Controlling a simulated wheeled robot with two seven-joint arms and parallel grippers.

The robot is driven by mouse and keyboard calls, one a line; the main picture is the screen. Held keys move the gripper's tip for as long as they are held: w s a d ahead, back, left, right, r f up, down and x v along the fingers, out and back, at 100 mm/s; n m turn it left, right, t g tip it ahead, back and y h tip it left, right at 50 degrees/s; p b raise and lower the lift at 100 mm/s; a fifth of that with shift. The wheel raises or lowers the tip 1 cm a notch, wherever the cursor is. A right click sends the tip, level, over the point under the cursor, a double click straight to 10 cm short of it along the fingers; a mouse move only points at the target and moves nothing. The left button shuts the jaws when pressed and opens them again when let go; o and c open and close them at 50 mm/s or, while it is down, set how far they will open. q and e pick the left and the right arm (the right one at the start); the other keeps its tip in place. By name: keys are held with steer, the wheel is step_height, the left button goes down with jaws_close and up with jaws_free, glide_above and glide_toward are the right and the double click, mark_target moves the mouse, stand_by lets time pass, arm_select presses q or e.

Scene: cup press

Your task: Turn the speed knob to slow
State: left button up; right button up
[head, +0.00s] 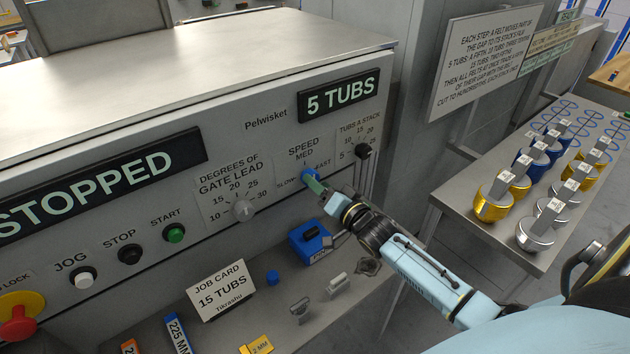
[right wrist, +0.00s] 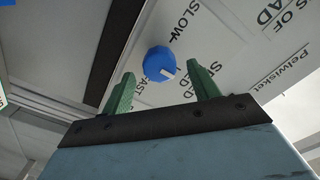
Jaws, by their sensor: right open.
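The blue speed knob (head: 309,174) is on the front panel of the grey machine, below the SPEED label, with SLOW at its left and FAST at its right. The right wrist view shows the knob (right wrist: 159,61) with a white pointer mark at its lower right, between the SLOW and FAST labels, seemingly toward MED. My right gripper (head: 317,186) is at the knob. Its green fingers (right wrist: 163,88) are open, one on each side of the knob in the picture; I see no clear contact. My left gripper is not in view.
The gate lead knob (head: 243,210) is left of the speed knob, and the black tubs knob (head: 362,151) right of it. The START (head: 175,233), STOP (head: 130,254) and JOG (head: 83,277) buttons lie further left. A job card (head: 222,290) stands on the shelf below.

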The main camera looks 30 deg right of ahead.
steer(key=shift+w+a, duration=0.1)
steer(key=shift+w, duration=1.2)
steer(key=c, duration=1)
